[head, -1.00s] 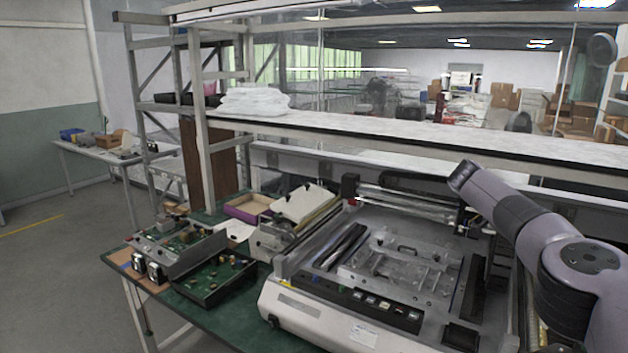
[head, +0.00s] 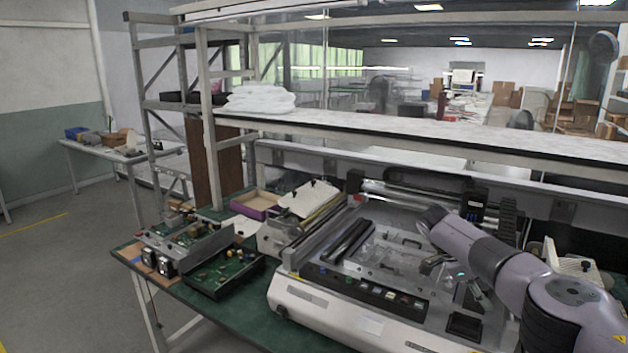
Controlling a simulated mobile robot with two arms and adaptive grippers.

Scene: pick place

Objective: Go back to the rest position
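My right arm comes in from the right edge, over the right part of the large white and grey machine (head: 345,315). My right gripper (head: 453,278) shows partly beneath that arm, above the machine's bed. Its two fingers look spread apart, with nothing visible between them. The arm hides part of the gripper. My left arm and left gripper are outside the view.
The machine stands on a green-topped table (head: 215,312). Circuit boxes (head: 222,272) sit left of it, with a purple-edged tray (head: 254,205) behind. A white shelf (head: 400,132) holding white bags (head: 260,99) runs across the back. Open floor lies at left.

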